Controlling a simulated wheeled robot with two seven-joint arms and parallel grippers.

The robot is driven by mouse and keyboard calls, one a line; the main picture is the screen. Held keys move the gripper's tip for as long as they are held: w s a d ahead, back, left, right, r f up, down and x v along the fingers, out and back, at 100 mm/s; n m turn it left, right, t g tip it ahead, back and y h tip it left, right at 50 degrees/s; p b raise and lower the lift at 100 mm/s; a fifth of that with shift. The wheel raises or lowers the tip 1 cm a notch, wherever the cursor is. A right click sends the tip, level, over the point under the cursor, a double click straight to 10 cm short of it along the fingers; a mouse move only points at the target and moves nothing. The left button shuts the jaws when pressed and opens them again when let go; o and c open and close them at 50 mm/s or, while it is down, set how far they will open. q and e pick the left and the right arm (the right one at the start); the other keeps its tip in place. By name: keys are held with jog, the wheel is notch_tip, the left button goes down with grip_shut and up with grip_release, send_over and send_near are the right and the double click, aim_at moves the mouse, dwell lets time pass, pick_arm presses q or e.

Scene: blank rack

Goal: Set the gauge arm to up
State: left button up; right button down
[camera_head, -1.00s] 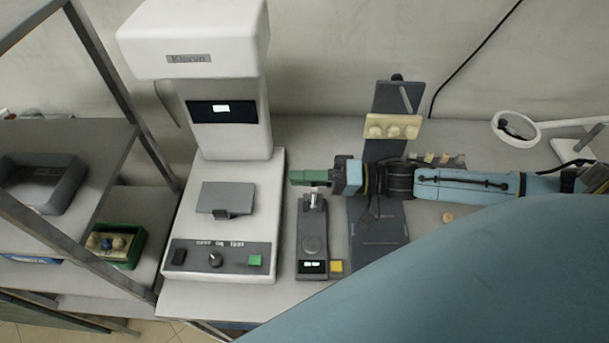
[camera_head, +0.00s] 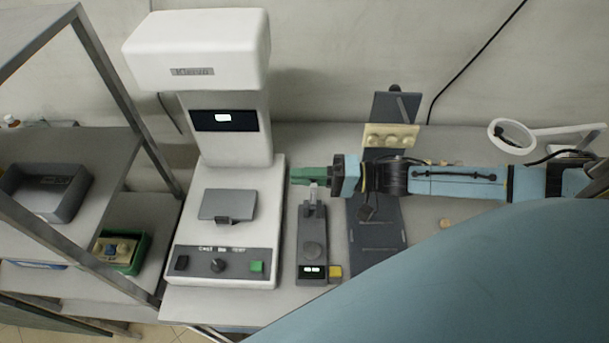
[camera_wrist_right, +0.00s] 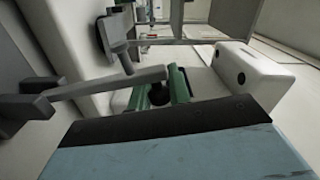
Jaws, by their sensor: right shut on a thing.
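The gripper comes in from the right with green fingers, shut on the gauge arm. The fingers hide the arm's upper end. In the right wrist view the green fingers (camera_wrist_right: 160,88) are close around a dark round piece (camera_wrist_right: 159,95). My left gripper is not in view.
A white machine (camera_head: 226,225) with a grey plate and buttons stands close left of the gauge. A yellow block (camera_head: 335,272) touches the gauge's right side. A dark panel (camera_head: 380,240) lies under my right arm. A metal shelf (camera_head: 125,165) stands at the left.

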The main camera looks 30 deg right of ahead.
jog(key=c, duration=1.3)
grip_release()
jog(key=shift+d, duration=0.1)
jog(key=v, duration=1.3)
jog(key=shift+d+b, duration=0.15)
jog(key=shift+b, duration=0.25)
